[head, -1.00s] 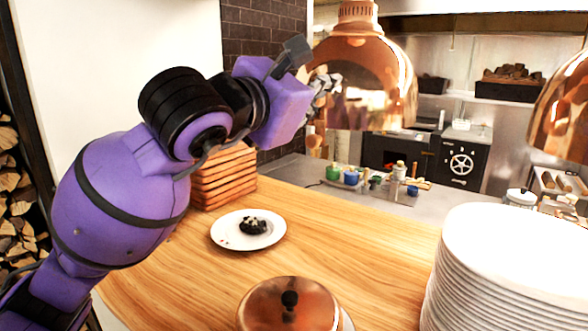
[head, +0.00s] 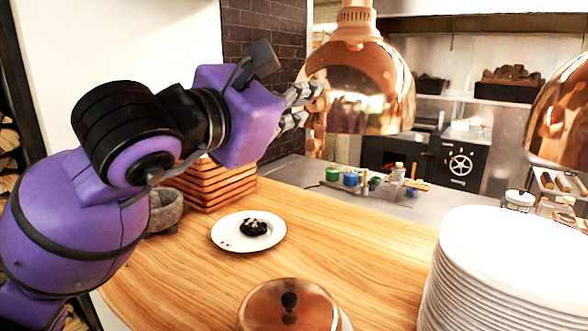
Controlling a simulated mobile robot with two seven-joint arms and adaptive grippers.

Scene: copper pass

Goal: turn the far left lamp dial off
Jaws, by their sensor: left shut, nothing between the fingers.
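A copper heat lamp (head: 362,85) hangs above the counter at the upper middle of the head view. A second copper lamp (head: 562,110) is cut off by the right edge. I cannot make out a dial on either lamp. My left gripper (head: 312,104) is shut and empty, beside the left side of the middle lamp. Its fingertips overlap the lamp's left edge in the picture, and I cannot tell if they touch it. The purple wrist hides part of the view behind it. My right gripper is not in view.
On the wooden counter (head: 372,235) are a white plate with dark food (head: 254,229), a copper cloche (head: 290,308), stacked wooden boards (head: 215,185), a grey stone bowl (head: 163,213) and a tall stack of white plates (head: 500,262) at right.

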